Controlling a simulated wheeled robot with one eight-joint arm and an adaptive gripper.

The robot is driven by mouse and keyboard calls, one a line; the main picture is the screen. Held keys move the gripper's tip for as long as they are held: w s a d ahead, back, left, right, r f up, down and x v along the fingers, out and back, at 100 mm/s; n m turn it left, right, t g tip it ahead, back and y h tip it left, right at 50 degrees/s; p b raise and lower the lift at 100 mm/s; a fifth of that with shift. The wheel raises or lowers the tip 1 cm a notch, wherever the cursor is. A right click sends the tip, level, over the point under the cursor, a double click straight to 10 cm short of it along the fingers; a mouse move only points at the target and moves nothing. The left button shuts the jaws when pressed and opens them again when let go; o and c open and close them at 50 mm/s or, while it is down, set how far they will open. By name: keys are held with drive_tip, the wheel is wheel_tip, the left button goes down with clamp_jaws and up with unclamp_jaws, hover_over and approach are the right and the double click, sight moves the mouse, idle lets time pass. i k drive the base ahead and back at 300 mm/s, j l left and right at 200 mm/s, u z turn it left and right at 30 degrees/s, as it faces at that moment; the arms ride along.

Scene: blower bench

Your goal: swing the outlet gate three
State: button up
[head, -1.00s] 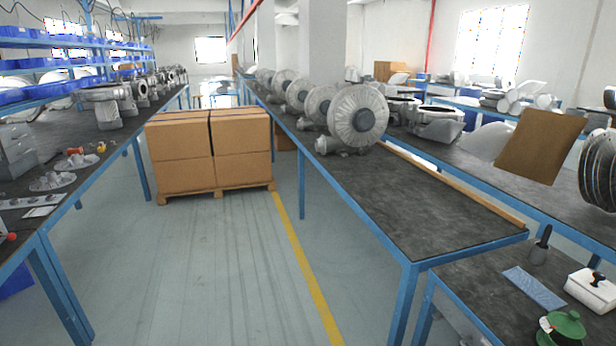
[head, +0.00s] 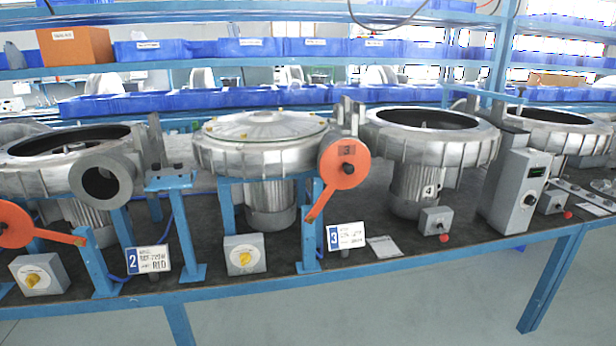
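Outlet gate three (head: 344,165) is an orange disc marked 3, with a dark knob at its middle. It stands in front of the outlet at the right of the middle blower (head: 262,150) and seems to cover it. Its orange arm slants down left to a blue post (head: 311,240). A white card (head: 345,237) with a blue 3 stands beside the post. My gripper is not in view.
Another orange gate (head: 14,226) lies off to the left, with the left blower's outlet (head: 103,180) uncovered. A card marked 2 (head: 149,260), switch boxes with yellow knobs (head: 244,254) and a grey control box (head: 518,185) stand on the bench. Blue bins (head: 200,103) line the shelves behind.

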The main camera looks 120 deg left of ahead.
sight(346, 163)
drive_tip(key=u, duration=3.9)
